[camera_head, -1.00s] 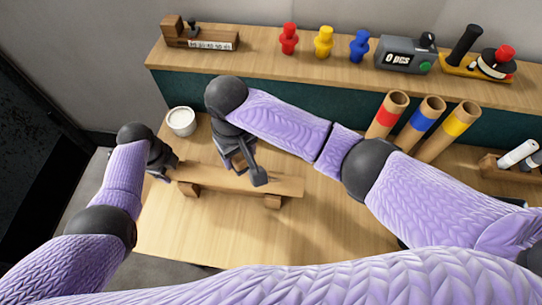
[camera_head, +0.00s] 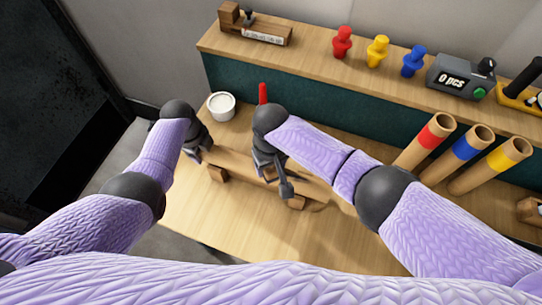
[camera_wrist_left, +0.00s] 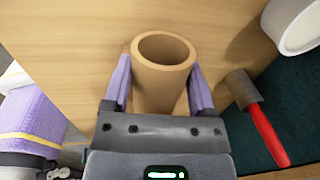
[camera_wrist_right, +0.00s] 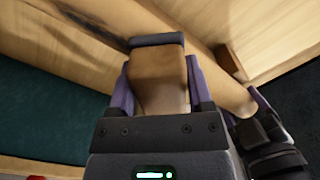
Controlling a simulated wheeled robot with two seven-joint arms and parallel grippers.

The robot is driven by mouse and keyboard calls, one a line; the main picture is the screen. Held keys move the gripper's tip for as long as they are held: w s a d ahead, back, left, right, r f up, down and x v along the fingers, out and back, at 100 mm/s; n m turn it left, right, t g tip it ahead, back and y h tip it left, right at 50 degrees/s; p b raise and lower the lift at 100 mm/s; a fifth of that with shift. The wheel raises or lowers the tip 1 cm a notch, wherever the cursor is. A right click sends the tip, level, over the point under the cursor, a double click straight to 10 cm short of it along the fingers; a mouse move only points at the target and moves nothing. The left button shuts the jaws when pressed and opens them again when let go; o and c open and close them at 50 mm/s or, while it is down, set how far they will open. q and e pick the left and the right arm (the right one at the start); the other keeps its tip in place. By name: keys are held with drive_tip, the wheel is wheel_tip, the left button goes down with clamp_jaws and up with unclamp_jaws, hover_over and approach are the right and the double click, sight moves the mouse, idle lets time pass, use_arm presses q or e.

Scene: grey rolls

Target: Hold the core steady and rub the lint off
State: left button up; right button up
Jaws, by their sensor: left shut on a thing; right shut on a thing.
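The core is a pale brown cardboard tube (camera_head: 236,164) lying across wooden supports on the bench. In the left wrist view its open end (camera_wrist_left: 164,50) sits between the fingers of my left gripper (camera_wrist_left: 160,85), which is shut on it. My right gripper (camera_wrist_right: 160,85) is shut on a wooden block (camera_wrist_right: 160,75) with a dark grey pad on its far end. The block is over the core, which also shows in the right wrist view (camera_wrist_right: 232,95). I cannot tell whether pad and core touch. A dark smudge shows at upper left there; I cannot tell if it is lint.
A red-handled tool (camera_wrist_left: 265,120) with a grey head lies near the core. A white tub (camera_head: 221,105) stands behind the left gripper. Tubes with red, blue and yellow bands (camera_head: 468,143) stand at right. The back shelf holds coloured pegs and a counter (camera_head: 460,76) reading 0 pcs.

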sight(311, 185)
drive_tip(key=shift+d+f, duration=0.3)
drive_tip(key=shift+c, duration=0.5)
drive_tip(key=shift+s+d, duration=0.45)
drive_tip(key=shift+d, duration=1)
drive_tip(key=shift+s+d, duration=0.4)
drive_tip(key=shift+d, duration=1.1)
drive_tip(key=shift+s+d, duration=0.45)
drive_tip(key=shift+d, duration=1)
drive_tip(key=shift+w+a+r, duration=0.1)
drive_tip(key=shift+w+a, duration=0.35)
drive_tip(key=shift+a, duration=1.15)
drive_tip(key=shift+w+a+f, duration=0.1)
drive_tip(key=shift+w+a, duration=0.35)
drive_tip(key=shift+a, duration=1.15)
drive_tip(key=shift+w+a+r, duration=0.1)
drive_tip(key=shift+w+a, duration=0.35)
drive_tip(key=shift+a, duration=1.15)
drive_tip(key=shift+d+r, duration=0.1)
drive_tip(key=shift+r, duration=4)
use_arm(q)
drive_tip(key=o, duration=1.2)
drive_tip(key=shift+o, duration=0.2)
